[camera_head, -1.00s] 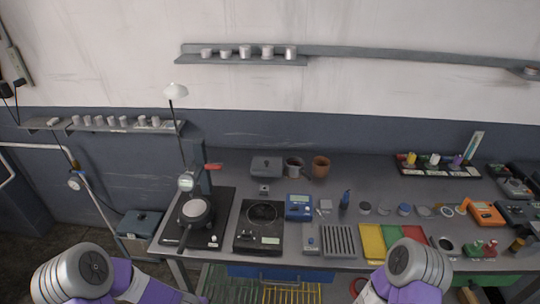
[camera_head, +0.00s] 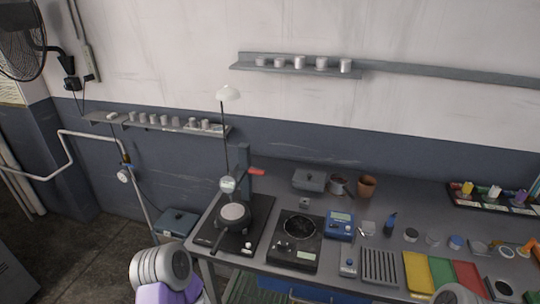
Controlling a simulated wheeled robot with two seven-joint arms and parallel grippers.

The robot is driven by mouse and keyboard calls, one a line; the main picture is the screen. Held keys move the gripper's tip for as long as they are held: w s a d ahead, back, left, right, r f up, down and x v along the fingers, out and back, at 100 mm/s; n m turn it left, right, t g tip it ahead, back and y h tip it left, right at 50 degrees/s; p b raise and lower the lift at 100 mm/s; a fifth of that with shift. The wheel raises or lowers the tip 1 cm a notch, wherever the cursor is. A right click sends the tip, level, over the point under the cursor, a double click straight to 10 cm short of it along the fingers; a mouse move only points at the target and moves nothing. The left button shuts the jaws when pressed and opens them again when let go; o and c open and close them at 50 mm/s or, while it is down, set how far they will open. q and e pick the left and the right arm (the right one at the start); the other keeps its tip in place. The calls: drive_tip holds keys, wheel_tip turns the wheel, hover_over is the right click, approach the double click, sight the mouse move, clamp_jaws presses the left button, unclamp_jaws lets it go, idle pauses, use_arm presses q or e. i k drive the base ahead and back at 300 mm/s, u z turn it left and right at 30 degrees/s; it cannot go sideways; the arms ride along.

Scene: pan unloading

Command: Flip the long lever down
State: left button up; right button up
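A black stand (camera_head: 244,160) with a dial gauge (camera_head: 227,184) stands at the left end of the workbench. A red-tipped handle (camera_head: 257,171) sticks out to the right from its column and looks roughly level. A thin rod with a white cap (camera_head: 228,93) rises beside the column. A pan (camera_head: 234,215) sits on the black base plate (camera_head: 209,231) below the gauge. I cannot tell for sure which part is the long lever. Only parts of my arms show at the bottom edge; neither gripper is in view.
A black hot plate (camera_head: 280,253), a blue meter (camera_head: 341,222) and a grey slotted block (camera_head: 379,264) lie right of the stand. A grey box (camera_head: 309,180) and a brown cup (camera_head: 367,187) stand behind. Wall shelves (camera_head: 300,71) hold small cups. A fan (camera_head: 22,48) hangs upper left.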

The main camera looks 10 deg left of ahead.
sight(252, 170)
drive_tip(key=u, duration=1.4)
drive_tip(key=i, duration=0.6)
drive_tip(key=z, duration=2)
